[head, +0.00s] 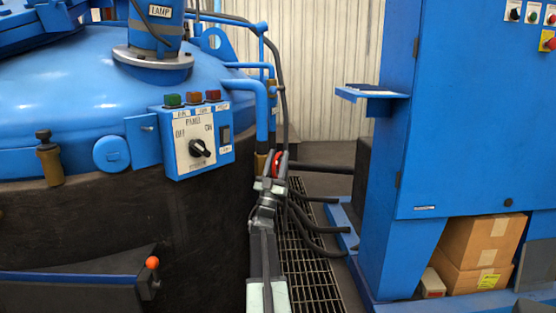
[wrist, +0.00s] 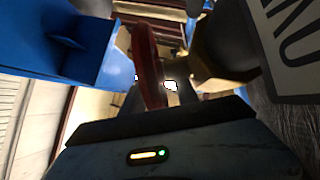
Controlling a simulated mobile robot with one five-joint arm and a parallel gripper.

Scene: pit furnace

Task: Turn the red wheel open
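The red wheel (head: 280,164) shows in the head view as a small red rim beside the blue pipe, right of the furnace lid. My gripper (head: 271,179) is right at it and hides much of it. In the wrist view the red wheel (wrist: 149,65) is seen nearly edge-on, close in front of my gripper (wrist: 155,98). A brass valve body (wrist: 215,45) is just right of the wheel. The wheel's near end reaches down to the dark gripper parts. The fingers are too dark to tell whether they close on the rim.
The furnace panel (head: 194,140) with its black knob is left of my arm. Black hoses (head: 310,224) and a floor grating (head: 305,262) lie to the right. A blue cabinet (head: 470,110) stands further right, with cardboard boxes (head: 478,245) below it.

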